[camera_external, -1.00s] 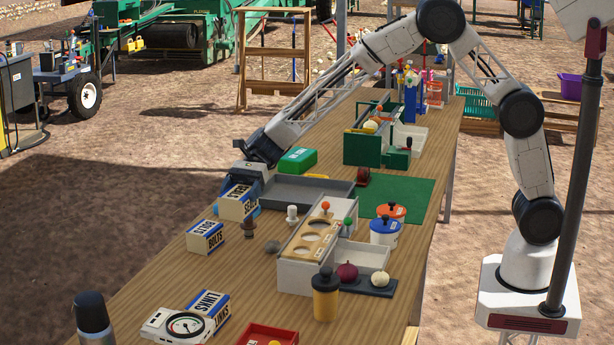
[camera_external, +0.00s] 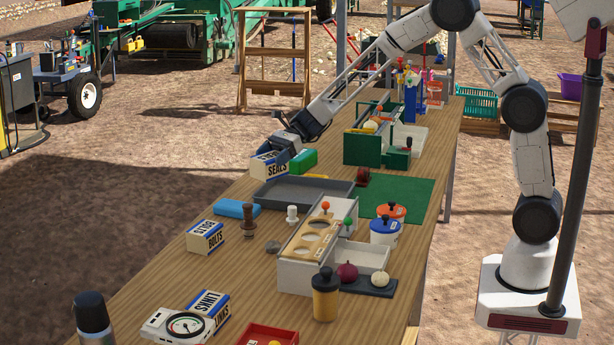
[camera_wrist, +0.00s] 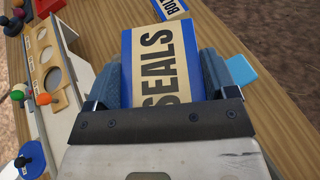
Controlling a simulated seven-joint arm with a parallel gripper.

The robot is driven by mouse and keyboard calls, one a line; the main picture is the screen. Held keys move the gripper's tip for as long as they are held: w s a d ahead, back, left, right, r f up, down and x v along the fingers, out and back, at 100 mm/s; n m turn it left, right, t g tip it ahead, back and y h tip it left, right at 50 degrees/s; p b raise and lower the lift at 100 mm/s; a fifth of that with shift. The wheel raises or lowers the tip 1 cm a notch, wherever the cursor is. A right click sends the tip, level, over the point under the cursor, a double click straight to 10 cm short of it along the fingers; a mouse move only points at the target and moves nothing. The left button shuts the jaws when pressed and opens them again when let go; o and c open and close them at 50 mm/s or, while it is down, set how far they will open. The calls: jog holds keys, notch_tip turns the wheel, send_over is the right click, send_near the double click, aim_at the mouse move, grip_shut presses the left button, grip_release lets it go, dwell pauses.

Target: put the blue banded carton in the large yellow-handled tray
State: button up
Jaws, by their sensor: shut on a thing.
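My gripper (camera_external: 284,158) is shut on the cream carton marked SEALS (camera_external: 268,167), which has a blue band. It holds the carton in the air, near the far left corner of the large grey tray (camera_external: 297,204). A small yellow patch shows at the tray's far edge; I cannot make out the handles clearly. The tray looks empty. In the wrist view the SEALS carton (camera_wrist: 155,62) sits between the two fingers (camera_wrist: 166,85), its lower part hidden by the gripper.
A grey-white holed box (camera_external: 310,274) stands right.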

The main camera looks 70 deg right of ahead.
jog(key=s+d+m+t+h, duration=0.1)
jog(key=s+d+m+t, duration=0.15)
jog(key=d, duration=0.85)
jog(key=s+d+m+t+h, duration=0.1)
jog(key=s+d+h, duration=0.15)
jog(key=d, duration=0.75)
send_over(309, 196)
jog(key=shift+y, duration=0.45)
jog(key=shift+f, duration=2.55)
notch_tip(309, 196, down, 6)
jog(key=shift+f, duration=0.15)
jog(key=shift+f, duration=1.85)
jog(key=o, duration=1)
jog(key=shift+f, duration=0.1)
